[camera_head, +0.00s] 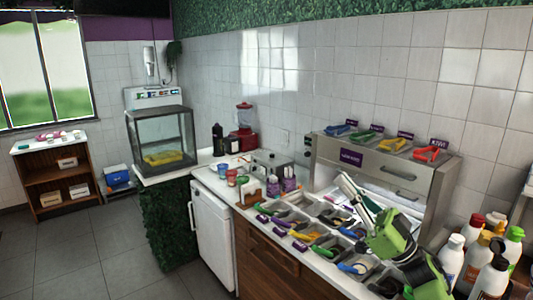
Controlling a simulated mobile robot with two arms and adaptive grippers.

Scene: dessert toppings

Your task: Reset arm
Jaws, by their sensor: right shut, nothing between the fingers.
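My right arm comes in from the lower right, with green and dark links (392,236) over the topping counter. My right gripper (347,186) points up and to the left, in front of the steel topping unit (395,185). It is shut, and nothing shows between its fingers. It hangs above the back part of the counter, and the arm hides some of the trays behind it. My left gripper is not in view.
Trays with coloured scoops (304,235) line the counter below the arm. Several bottles (480,262) stand close at the lower right. A red blender (244,125) and a glass case (161,140) stand farther left. The floor (75,260) at left is clear.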

